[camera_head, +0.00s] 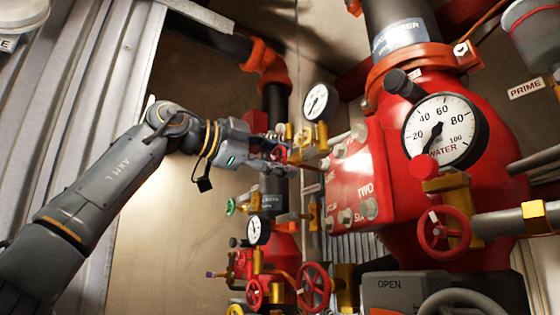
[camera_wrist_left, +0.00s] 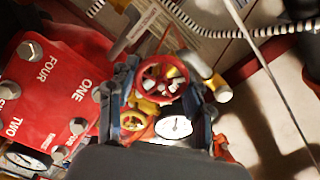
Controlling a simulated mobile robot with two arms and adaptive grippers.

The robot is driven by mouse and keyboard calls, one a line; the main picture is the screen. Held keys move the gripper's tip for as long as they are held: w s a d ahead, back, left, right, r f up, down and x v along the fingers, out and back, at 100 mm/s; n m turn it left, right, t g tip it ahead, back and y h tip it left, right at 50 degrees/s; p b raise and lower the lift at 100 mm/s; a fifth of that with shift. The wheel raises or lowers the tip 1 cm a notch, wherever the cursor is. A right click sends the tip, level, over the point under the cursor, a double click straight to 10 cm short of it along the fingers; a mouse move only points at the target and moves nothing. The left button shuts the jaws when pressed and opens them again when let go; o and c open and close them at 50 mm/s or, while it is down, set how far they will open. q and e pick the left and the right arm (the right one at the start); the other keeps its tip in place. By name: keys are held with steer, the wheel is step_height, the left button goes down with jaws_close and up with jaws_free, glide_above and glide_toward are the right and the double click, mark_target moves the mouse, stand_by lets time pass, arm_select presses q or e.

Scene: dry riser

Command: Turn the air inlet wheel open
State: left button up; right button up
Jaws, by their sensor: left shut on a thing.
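A small red handwheel (camera_head: 280,154), which I take to be the air inlet wheel, is on brass pipework below a white-faced gauge, at the centre of the head view. In the left wrist view the red wheel (camera_wrist_left: 163,68) is between the two dark fingers, its rim and spokes showing. My left gripper (camera_head: 276,148) comes in from the left and is shut on this wheel; the gripper (camera_wrist_left: 162,84) also shows in the wrist view. The fingers partly hide the wheel in the head view. No label naming the wheel is readable. My right gripper is not in view.
A large red valve body (camera_head: 380,165) with a WATER gauge (camera_head: 444,131) stands to the right. Another red wheel (camera_head: 444,231) is on its front. Below my gripper are a green wheel (camera_head: 231,207), a small gauge (camera_head: 258,230) and more red wheels (camera_head: 313,287). A corrugated wall is at left.

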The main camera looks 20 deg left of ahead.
arm_select(q)
steer(key=n, duration=0.5)
steer(key=shift+n+b, duration=0.3)
steer(key=n, duration=0.4)
steer(key=shift+w+n, duration=0.15)
steer(key=shift+n, duration=0.25)
steer(key=shift+a, duration=0.1)
steer(key=o, duration=1.2)
steer(key=shift+r, duration=0.1)
steer(key=shift+s+a, duration=0.3)
steer(key=shift+s, duration=0.05)
steer(key=v, duration=1.1)
